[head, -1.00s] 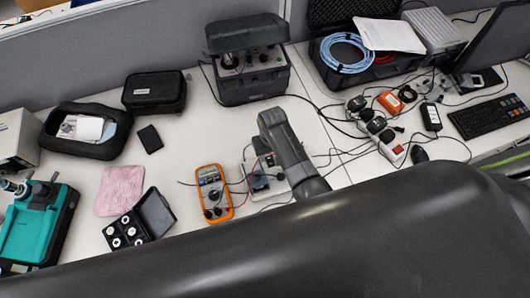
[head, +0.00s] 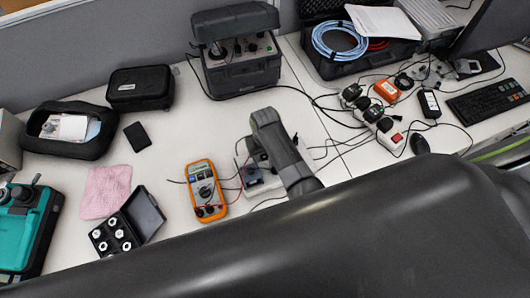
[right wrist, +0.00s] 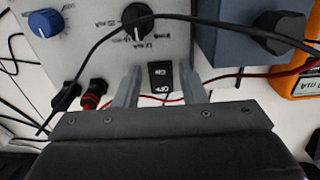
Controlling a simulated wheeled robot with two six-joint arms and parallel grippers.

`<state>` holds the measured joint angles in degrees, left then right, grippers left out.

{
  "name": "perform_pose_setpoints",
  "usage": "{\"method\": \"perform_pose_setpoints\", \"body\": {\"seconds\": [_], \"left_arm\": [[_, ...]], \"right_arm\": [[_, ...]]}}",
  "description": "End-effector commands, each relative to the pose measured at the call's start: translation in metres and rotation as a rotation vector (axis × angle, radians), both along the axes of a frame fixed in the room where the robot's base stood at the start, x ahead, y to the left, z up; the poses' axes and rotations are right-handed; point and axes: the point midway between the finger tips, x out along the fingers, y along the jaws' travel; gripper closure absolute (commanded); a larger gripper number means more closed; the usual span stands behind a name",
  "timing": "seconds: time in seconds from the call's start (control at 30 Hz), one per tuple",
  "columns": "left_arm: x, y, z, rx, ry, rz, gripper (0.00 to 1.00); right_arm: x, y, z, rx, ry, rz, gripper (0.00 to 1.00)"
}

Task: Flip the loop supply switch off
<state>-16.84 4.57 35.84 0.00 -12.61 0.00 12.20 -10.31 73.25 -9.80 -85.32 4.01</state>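The loop supply is a light grey box with a blue knob (right wrist: 45,22) and a black knob (right wrist: 137,33) in the right wrist view. Its black rocker switch (right wrist: 161,77), marked ON and OFF, is at the panel's near edge. My right gripper (right wrist: 160,92) is open and empty, one finger on each side of the switch in the picture. I cannot tell whether it touches the switch or which way the rocker is pressed. In the head view my right gripper (head: 258,158) is over the box (head: 253,183) and hides much of it. My left gripper is not in view.
A red plug (right wrist: 93,92) and a black cable cross close to the fingers. A blue-grey box (right wrist: 240,35) stands beside the supply. An orange multimeter (head: 205,190) lies to its left. A case of small weights (head: 128,225) and a pink cloth (head: 105,190) lie farther left.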

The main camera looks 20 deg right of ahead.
Motion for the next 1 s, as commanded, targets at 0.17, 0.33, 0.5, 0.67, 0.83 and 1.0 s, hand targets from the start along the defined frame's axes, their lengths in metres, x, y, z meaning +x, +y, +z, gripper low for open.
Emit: {"method": "perform_pose_setpoints", "body": {"seconds": [0.17,0.33,0.5,0.67,0.83,1.0], "left_arm": [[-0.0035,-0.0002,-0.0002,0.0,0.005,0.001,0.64],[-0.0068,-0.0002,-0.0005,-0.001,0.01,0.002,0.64],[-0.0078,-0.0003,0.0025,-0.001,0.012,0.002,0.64],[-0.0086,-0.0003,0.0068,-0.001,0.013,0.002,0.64],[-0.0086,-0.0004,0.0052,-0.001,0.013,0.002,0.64],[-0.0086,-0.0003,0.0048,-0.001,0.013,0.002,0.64]], "right_arm": [[0.0002,0.0002,0.0001,0.0,0.0,0.0,0.87],[0.0002,0.0002,0.0001,0.0,0.0,0.0,1.0],[0.0025,0.0005,0.0013,-0.001,0.035,0.003,1.0],[0.0056,0.0001,0.0024,-0.006,0.125,0.003,1.0],[0.0077,0.0007,0.0011,-0.007,0.213,0.003,1.0],[0.0085,0.0004,0.0019,-0.01,0.256,0.0,1.0]]}}
